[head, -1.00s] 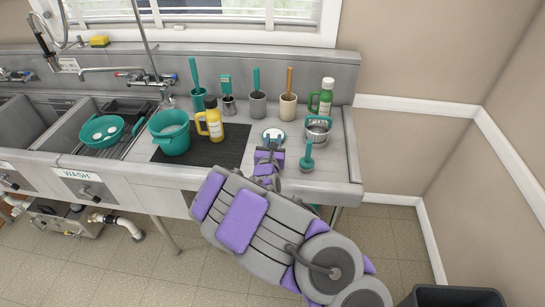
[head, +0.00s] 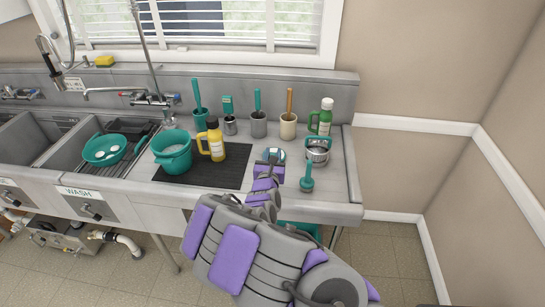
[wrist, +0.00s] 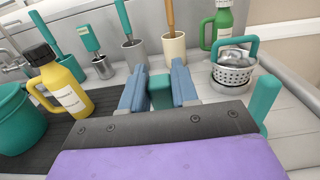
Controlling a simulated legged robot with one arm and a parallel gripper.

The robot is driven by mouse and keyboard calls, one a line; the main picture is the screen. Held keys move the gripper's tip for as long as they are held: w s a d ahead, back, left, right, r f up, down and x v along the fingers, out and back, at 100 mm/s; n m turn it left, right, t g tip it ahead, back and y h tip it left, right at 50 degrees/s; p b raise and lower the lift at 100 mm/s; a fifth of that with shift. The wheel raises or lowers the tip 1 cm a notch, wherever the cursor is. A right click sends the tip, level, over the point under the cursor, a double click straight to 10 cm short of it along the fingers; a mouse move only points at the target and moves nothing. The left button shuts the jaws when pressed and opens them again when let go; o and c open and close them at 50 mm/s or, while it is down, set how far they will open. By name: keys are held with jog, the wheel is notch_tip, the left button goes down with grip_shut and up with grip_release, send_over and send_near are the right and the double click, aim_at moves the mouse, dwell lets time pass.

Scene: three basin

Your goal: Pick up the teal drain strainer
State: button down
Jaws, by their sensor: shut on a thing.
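The teal drain strainer (head: 279,153) is at my gripper on the steel counter, right of the black mat. In the head view only a small round patch of it shows past the jaws. My gripper (head: 273,157) is over it at the end of my purple and grey arm. In the wrist view the two blue fingers of my gripper (wrist: 160,84) are on either side of a teal part of the strainer (wrist: 160,93). They are shut on it. The lower part of the strainer is hidden, so I cannot tell whether it touches the counter.
A teal-handled brush (head: 306,180) stands close on the right, with a perforated metal basket (head: 317,154) behind it. A yellow bottle (head: 214,142) and a teal bucket (head: 172,152) stand left on the mat (head: 207,174). Several cups with tools and a green bottle (head: 325,117) line the back.

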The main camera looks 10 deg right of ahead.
jog(key=r+p+v, duration=0.1)
jog(key=p+v, duration=0.9)
jog(key=v, duration=0.5)
jog(key=shift+r, duration=0.25)
